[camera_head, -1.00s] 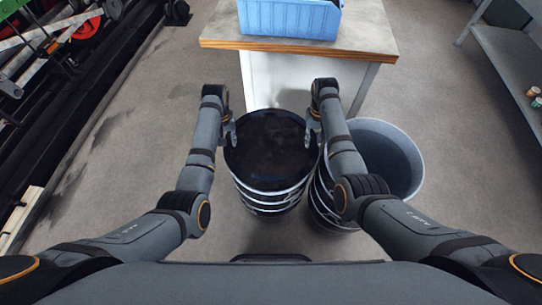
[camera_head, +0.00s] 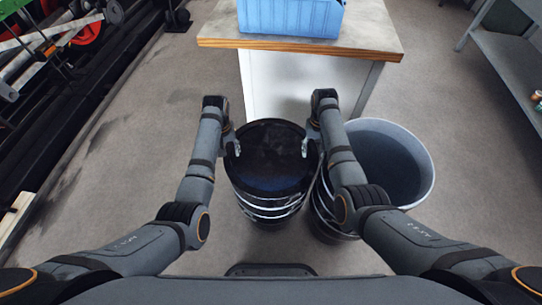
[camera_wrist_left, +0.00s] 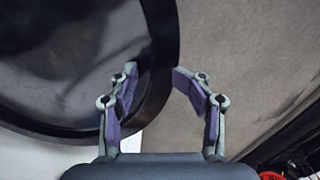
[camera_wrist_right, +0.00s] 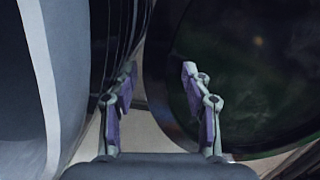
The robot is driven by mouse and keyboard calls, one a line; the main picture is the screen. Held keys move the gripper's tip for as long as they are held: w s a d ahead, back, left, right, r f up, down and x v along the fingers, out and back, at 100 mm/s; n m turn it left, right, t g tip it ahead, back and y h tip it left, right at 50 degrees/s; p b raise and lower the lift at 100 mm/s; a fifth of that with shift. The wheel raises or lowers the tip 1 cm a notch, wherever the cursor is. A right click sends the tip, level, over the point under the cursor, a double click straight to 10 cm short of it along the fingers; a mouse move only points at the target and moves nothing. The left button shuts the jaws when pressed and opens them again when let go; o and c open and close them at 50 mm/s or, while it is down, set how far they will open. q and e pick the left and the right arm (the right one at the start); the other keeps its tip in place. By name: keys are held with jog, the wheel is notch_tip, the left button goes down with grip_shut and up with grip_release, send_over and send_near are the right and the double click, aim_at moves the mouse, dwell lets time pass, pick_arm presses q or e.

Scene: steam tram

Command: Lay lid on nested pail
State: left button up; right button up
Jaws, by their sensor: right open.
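A dark, glossy round top, which looks like a lid (camera_head: 268,160), sits at the mouth of a black pail with pale bands (camera_head: 268,207). I cannot tell how it is seated. My left gripper (camera_head: 235,148) is at its left edge. In the left wrist view the lid's rim (camera_wrist_left: 163,50) runs between the spread fingers (camera_wrist_left: 150,82), with no grip visible. My right gripper (camera_head: 307,145) is at its right edge, open, with one finger over the dark round top (camera_wrist_right: 250,75). An open grey pail (camera_head: 390,165) stands close on the right, partly hidden by my right arm.
A wood-edged table (camera_head: 300,45) with a blue bin (camera_head: 290,18) stands just beyond the pails. A grey shelf (camera_head: 505,65) is at the far right. Dark machinery (camera_head: 60,90) lines the left. The floor (camera_head: 130,130) left of the pails is clear.

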jog(key=r, duration=0.5)
jog(key=w+r, duration=0.1)
jog(key=r, duration=0.1)
jog(key=shift+r, duration=0.3)
pick_arm(q)
notch_tip(320, 180, up, 12)
pick_arm(e)
jog(key=shift+a+f, duration=0.1)
dwell(0.4)
